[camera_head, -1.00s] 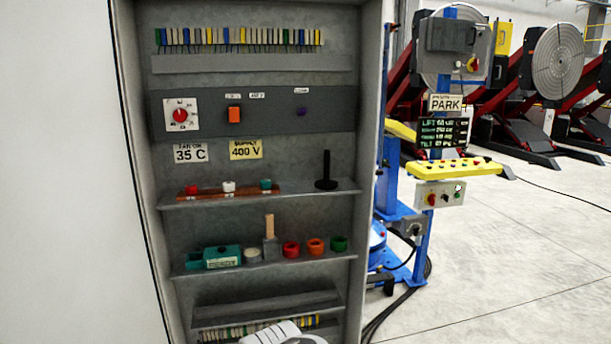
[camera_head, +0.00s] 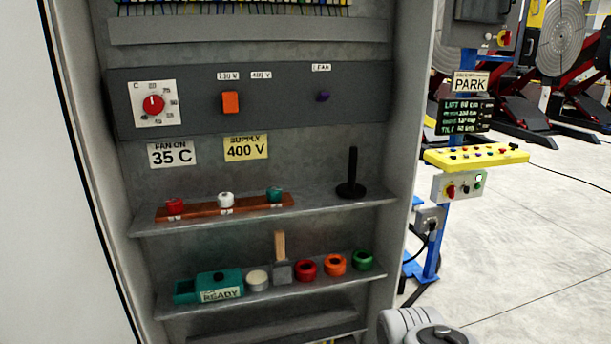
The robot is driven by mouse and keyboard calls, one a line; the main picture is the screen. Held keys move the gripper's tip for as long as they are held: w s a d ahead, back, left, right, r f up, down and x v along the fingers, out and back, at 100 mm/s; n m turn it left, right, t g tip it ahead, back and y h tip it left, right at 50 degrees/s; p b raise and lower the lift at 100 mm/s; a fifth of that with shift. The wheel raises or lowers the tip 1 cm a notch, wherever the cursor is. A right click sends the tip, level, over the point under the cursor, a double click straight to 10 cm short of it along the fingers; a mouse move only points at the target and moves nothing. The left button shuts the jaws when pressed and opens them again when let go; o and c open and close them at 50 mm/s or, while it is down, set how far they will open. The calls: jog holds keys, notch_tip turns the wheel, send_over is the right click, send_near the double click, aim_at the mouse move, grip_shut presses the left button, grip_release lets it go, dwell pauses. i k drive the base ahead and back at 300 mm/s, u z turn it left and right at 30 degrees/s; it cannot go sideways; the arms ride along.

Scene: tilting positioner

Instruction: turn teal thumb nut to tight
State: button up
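A small teal thumb nut (camera_head: 274,194) stands at the right end of a brown wooden strip (camera_head: 245,205) on the upper shelf of the cabinet. A white nut (camera_head: 226,199) and a red nut (camera_head: 175,205) stand on the same strip, to its left. Small white tags below the nuts are too small to read. A rounded grey-white part of my arm shows at the bottom edge, right of the lower shelf, well below the teal nut. My gripper's fingers are not in view.
A black post (camera_head: 351,175) stands on the upper shelf, right of the strip. The lower shelf holds a teal box (camera_head: 218,283), a wooden-handled tool (camera_head: 280,262) and red, orange and green rings. A panel above has a red dial (camera_head: 153,104) and orange switch (camera_head: 230,102).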

aim_at(273, 193)
jog(key=u, duration=0.25)
jog(key=i, duration=0.7)
jog(key=u, duration=0.55)
